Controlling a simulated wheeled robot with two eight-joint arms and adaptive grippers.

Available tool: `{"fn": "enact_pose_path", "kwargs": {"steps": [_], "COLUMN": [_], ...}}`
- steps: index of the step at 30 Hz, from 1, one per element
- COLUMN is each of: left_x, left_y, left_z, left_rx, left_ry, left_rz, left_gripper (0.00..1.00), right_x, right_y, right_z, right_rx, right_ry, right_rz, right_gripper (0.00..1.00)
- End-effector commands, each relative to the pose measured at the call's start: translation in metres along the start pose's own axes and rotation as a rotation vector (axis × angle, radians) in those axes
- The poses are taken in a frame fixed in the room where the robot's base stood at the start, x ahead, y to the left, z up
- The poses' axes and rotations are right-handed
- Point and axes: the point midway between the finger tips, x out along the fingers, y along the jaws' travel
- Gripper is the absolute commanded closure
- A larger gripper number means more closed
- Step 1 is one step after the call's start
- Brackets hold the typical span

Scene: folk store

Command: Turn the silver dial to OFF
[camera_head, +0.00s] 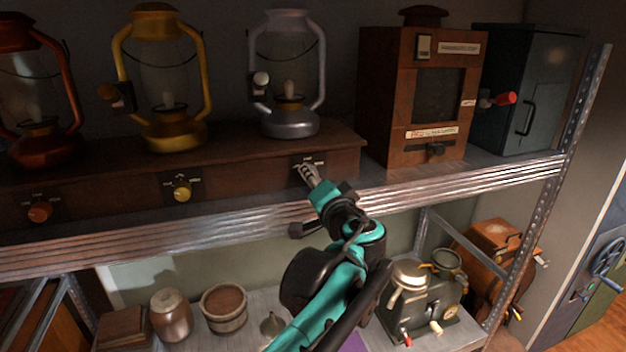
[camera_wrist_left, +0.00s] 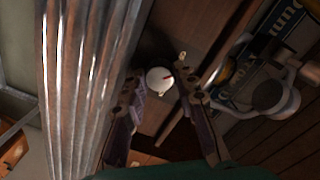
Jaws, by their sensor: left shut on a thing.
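The dial's lettering is too small to read. My right gripper is not in view.
A yellow dial (camera_head: 182,191) and an orange dial (camera_head: 39,212) are further left on the base, below the yellow lantern (camera_head: 166,125) and red lantern (camera_head: 38,145). A brown cabinet (camera_head: 392,105) stands to the right. The metal shelf edge (camera_head: 230,228) runs just below.

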Motion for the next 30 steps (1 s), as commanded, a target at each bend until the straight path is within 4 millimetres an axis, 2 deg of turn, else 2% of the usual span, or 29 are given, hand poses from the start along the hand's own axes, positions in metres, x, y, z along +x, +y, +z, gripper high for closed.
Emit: {"fn": "enact_pose_path", "kwargs": {"steps": [12,29,30], "left_x": [-0.0001,-0.0002,-0.0002], "left_y": [0.0014,0.0019,0.0019], "left_z": [0.0015,0.0016,0.0016], "left_rx": [-0.197,-0.227,-0.227], "left_ry": [0.007,0.008,0.008], "left_rz": [0.005,0.006,0.006], "left_gripper": [1.0,1.0,0.66], "right_x": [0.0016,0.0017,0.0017], "right_y": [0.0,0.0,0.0], "right_z": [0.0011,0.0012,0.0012], "right_rx": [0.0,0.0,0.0], "right_ry": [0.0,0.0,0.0], "right_rz": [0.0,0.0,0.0], "right_gripper": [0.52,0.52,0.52]}}
